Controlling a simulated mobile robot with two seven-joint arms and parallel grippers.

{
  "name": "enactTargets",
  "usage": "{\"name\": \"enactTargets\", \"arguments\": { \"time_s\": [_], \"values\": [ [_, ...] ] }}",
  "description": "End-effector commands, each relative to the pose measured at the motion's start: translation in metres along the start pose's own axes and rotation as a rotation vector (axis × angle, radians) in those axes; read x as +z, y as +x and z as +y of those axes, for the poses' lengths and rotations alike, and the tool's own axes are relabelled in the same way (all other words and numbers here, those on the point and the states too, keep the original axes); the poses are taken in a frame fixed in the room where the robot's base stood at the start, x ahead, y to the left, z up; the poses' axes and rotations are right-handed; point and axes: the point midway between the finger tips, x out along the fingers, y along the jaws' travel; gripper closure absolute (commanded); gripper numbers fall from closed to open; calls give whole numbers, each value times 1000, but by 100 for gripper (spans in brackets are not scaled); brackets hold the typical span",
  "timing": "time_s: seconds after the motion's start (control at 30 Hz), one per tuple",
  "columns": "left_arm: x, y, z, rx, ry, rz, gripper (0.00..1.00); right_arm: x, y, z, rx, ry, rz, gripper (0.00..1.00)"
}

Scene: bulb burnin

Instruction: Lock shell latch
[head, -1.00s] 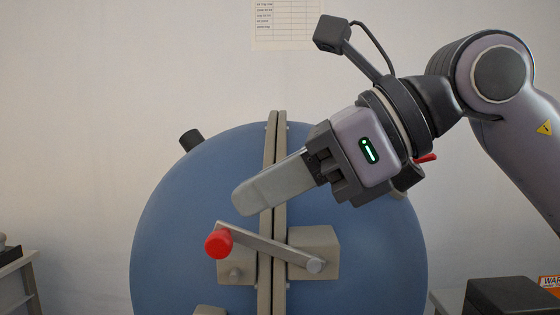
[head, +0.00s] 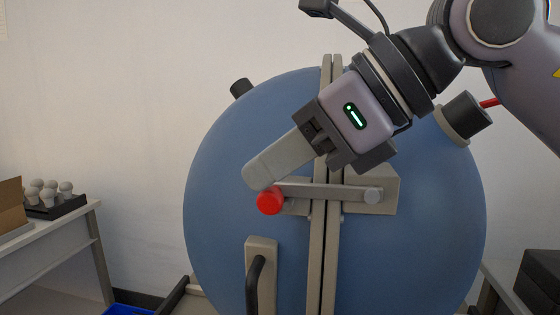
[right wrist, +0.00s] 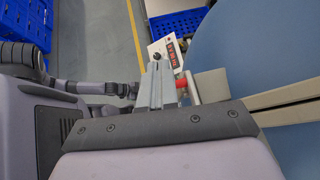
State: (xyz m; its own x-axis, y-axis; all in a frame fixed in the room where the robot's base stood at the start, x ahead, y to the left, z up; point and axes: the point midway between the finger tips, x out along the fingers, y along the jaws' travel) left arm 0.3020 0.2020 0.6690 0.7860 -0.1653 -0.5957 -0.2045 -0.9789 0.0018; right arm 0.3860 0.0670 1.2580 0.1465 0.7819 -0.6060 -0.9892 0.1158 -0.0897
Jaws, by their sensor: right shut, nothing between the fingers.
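The shell is a large blue round body (head: 235,170) with two upright beige flanges meeting at its middle seam. The latch is a grey lever (head: 330,191) lying nearly level across the seam, with its pivot on the right block and a red knob (head: 269,201) at its left end. My right gripper (head: 256,178) is shut and empty, its fingertips just above the red knob; I cannot tell whether they touch. In the right wrist view the shut fingers (right wrist: 157,85) are beside the red knob (right wrist: 181,87). My left gripper is out of view.
A black handle (head: 255,280) on a beige plate is below the latch on the shell. At left, a table (head: 75,245) carries a black tray of bulbs (head: 45,205) and a cardboard box. A blue crate (head: 128,310) is on the floor.

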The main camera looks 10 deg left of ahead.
Motion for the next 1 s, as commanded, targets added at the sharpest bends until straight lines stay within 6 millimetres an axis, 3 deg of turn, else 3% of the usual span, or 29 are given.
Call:
{"name": "enactTargets", "arguments": {
  "time_s": [0.67,1.0],
  "values": [
    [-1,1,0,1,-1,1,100,0,1,0,0,0,0,100],
    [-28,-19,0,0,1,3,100,27,-38,-6,2,-1,-2,100]
  ]
}}
